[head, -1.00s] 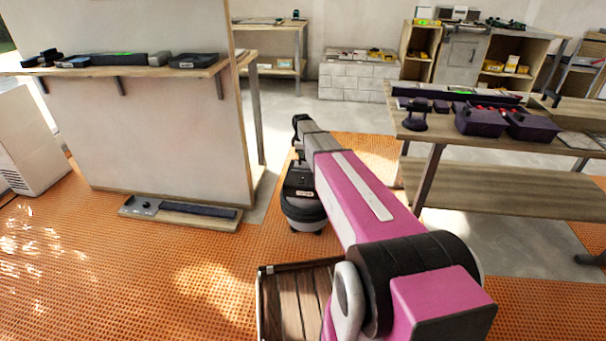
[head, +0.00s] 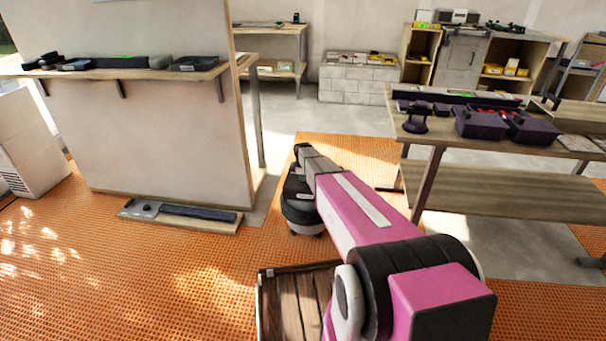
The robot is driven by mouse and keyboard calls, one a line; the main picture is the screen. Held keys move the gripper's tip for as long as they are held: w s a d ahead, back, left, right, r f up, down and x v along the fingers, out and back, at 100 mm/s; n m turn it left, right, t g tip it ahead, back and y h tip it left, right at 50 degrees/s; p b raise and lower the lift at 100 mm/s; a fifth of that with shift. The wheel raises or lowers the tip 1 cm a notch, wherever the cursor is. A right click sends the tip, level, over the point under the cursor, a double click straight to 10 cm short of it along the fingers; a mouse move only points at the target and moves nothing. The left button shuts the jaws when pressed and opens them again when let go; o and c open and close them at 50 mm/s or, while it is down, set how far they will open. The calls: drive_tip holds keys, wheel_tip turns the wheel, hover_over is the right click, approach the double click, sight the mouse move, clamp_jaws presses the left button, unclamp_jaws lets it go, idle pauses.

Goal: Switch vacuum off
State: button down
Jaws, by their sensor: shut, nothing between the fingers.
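A dark rounded canister, which looks like the vacuum (head: 301,213), stands on the orange floor in the middle of the head view, beyond the wooden crate. It has a dark top with a small pale label, and my arm covers its right side. My pink arm reaches away over the floor. My gripper (head: 297,165) is at its dark far end, over the top of the canister. The fingers are small and dark against it; they are shut with nothing held. I cannot tell whether they touch it. The switch cannot be made out.
A wooden slatted crate (head: 290,305) lies in front, beside my arm. A workbench (head: 430,142) with dark tools stands at the right. A panel with a shelf (head: 130,73) stands at the left, a low board (head: 180,217) at its foot. Orange floor at left is clear.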

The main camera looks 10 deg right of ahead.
sight(302, 185)
drive_tip(key=shift+f, duration=0.2)
drive_tip(key=shift+f, duration=0.2)
idle(0.4)
drive_tip(key=shift+s+a+r, duration=0.15)
drive_tip(key=shift+s, duration=0.25)
drive_tip(key=shift+s+a+r, duration=0.1)
drive_tip(key=shift+s, duration=0.25)
drive_tip(key=shift+r, duration=0.55)
wheel_tip(302, 185, up, 13)
drive_tip(key=s, duration=0.1)
drive_tip(key=shift+s+a, duration=0.25)
drive_tip(key=shift+w+f, duration=0.1)
